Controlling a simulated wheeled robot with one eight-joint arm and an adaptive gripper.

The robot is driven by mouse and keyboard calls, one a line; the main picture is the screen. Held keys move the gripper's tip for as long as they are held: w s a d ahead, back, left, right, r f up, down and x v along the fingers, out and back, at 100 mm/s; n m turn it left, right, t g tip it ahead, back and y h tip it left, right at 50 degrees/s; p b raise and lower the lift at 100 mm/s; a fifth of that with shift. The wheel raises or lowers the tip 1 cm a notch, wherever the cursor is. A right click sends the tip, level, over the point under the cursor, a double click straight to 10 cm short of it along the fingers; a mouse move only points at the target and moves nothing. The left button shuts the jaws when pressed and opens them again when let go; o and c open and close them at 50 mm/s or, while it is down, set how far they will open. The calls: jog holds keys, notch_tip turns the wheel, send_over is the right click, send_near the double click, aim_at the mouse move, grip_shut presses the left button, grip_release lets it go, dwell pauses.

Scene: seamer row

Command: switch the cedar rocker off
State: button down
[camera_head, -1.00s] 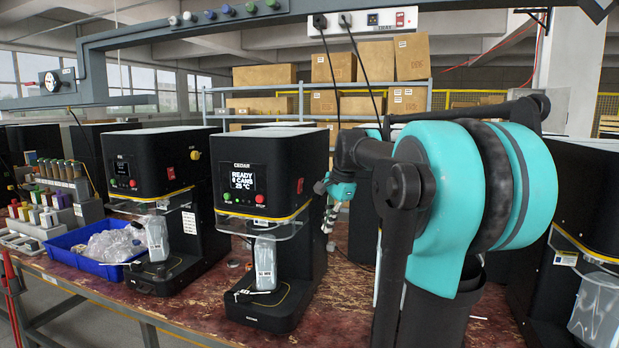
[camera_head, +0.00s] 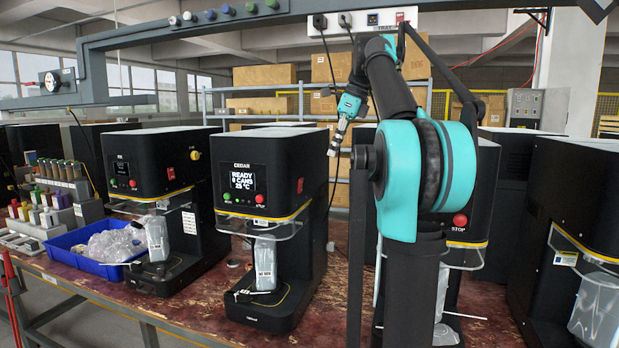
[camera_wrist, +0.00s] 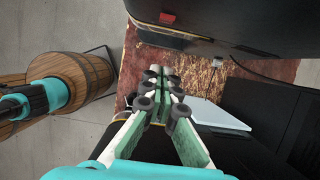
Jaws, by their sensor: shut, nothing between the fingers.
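The machine labelled CEDAR (camera_head: 268,160) stands mid-table in the head view, its lit display (camera_head: 242,182) reading READY. A red rocker (camera_head: 300,186) is on its right side; its position is too small to tell. My gripper (camera_head: 333,150) is raised just right of the machine's top, pointing down, shut and empty, apart from the rocker. In the wrist view the closed fingers (camera_wrist: 163,75) point toward the table. A small red part (camera_wrist: 167,18) shows on a dark housing at the top; I cannot tell for sure that it is the same rocker.
A similar machine (camera_head: 150,160) with its own red rocker (camera_head: 171,173) stands left. Another, with a red stop button (camera_head: 460,219), is partly behind my arm. A power strip (camera_head: 362,22) with a red switch hangs above. A blue bin (camera_head: 75,255) sits at left.

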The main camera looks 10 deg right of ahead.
jog(key=shift+f, duration=0.1)
send_near(301, 190)
notch_tip(301, 190, down, 5)
jog(key=s+d, duration=0.1)
jog(key=d, duration=0.2)
jog(key=shift+w+a, duration=0.3)
jog(key=shift+a, duration=0.3)
jog(key=shift+w+a, duration=0.3)
jog(key=shift+a, duration=0.3)
jog(key=shift+w+a, duration=0.3)
jog(key=shift+a, duration=0.35)
jog(key=shift+w+a+r, duration=0.2)
jog(key=shift+a+r, duration=0.05)
jog(key=shift+a, duration=0.1)
jog(key=shift+r, duration=0.1)
